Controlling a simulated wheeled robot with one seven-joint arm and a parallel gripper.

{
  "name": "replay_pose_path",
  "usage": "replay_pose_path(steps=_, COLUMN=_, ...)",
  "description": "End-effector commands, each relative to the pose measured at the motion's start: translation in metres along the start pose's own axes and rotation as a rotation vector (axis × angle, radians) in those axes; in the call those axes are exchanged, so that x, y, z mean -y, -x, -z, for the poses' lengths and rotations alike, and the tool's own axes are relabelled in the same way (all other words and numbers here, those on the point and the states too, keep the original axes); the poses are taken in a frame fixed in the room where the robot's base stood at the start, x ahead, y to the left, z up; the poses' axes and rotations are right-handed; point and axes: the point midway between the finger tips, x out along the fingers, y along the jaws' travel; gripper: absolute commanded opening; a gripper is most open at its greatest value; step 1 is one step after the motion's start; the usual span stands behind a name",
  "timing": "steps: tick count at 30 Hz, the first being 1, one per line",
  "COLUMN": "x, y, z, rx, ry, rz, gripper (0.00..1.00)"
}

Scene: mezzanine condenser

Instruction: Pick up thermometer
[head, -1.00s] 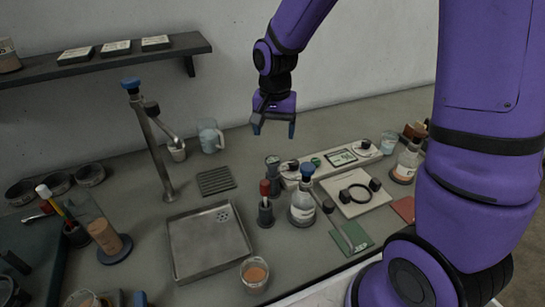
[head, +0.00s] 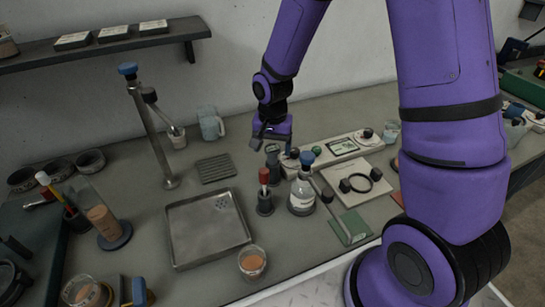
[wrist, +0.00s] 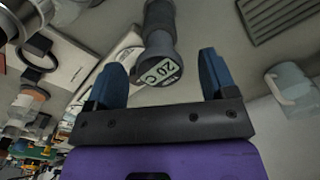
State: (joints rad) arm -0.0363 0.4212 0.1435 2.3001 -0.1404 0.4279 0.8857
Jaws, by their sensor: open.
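The thermometer appears to be the dark grey upright piece with a white tag reading "20 C" (wrist: 160,42) in the wrist view. In the head view, it (head: 272,157) stands on the bench just behind a red-topped holder. My gripper (head: 272,142) is right above it in the head view. In the wrist view my gripper (wrist: 164,62) is open, its two blue fingertips spread on either side of the tagged piece in the picture. I see no contact.
A red-topped holder (head: 264,193) and a blue-capped bottle (head: 302,192) stand close in front. A metal tray (head: 177,259) lies to the left, with a ribbed dark mat (head: 216,168) behind it.

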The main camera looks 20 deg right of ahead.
Motion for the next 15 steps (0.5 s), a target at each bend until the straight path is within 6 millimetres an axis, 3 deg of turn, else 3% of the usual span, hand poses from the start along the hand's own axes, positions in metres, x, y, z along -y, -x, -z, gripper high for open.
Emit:
replay_pose_path(steps=4, x=-0.0002, y=-0.0131, z=-0.0002, rx=0.001, ry=0.002, rz=-0.001, gripper=0.78)
replay_pose_path(steps=12, x=-0.0002, y=-0.0153, z=0.0, rx=0.0, ry=0.001, rz=0.0, gripper=0.78)
replay_pose_path(steps=13, x=-0.0002, y=-0.0153, z=0.0, rx=0.0, ry=0.001, rz=0.0, gripper=0.76)
replay_pose_path(steps=15, x=-0.0002, y=-0.0152, z=0.0, rx=0.0, ry=0.001, rz=0.0, gripper=0.59)
